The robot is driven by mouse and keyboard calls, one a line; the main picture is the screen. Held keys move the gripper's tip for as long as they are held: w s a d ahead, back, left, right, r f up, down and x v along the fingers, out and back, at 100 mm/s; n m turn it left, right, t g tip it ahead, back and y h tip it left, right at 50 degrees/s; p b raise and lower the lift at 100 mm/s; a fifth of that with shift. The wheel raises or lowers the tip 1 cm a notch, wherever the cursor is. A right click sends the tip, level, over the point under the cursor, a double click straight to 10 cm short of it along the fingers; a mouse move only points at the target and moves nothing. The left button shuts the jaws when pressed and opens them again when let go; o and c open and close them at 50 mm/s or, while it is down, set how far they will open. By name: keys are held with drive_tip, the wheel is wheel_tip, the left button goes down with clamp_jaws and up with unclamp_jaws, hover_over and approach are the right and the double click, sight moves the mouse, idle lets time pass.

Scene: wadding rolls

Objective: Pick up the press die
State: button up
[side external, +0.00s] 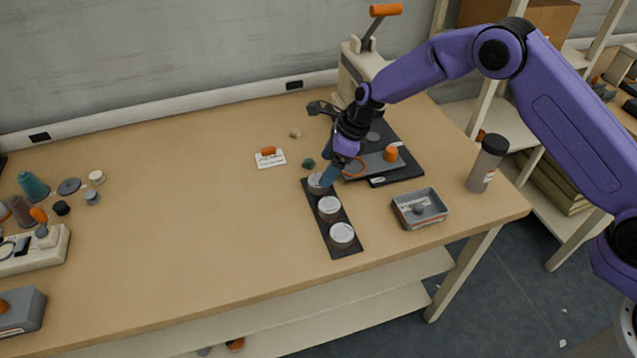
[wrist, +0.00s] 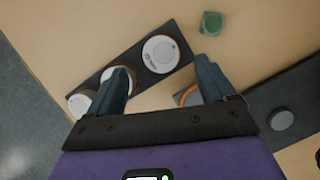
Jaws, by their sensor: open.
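No part is plainly marked as the press die, and I cannot tell which one it is. Candidates near the press (side external: 358,72) are a grey round piece (wrist: 281,119) on its black base (side external: 408,172), and an orange knob (side external: 391,153) on a grey plate. My gripper (side external: 335,170) is open and empty, its fingers pointing down beside the black strip (side external: 345,246) of white-lidded tins. In the wrist view the far tin (wrist: 160,53) shows between and beyond the fingertips (wrist: 160,66). An orange ring (wrist: 185,95) lies by the right finger, partly hidden.
A small green piece (wrist: 211,23) sits beyond the right finger. A grey tray (side external: 420,209) and a dark-capped bottle (side external: 487,163) stand at right. A white card (side external: 270,159) lies left of the strip. Several small parts cluster at far left. The table's middle left is clear.

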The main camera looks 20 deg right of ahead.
sight(313, 182)
drive_tip(key=shift+x, duration=2.75)
drive_tip(key=shift+d, duration=0.15)
drive_tip(key=shift+w, duration=0.1)
drive_tip(key=c, duration=1.4)
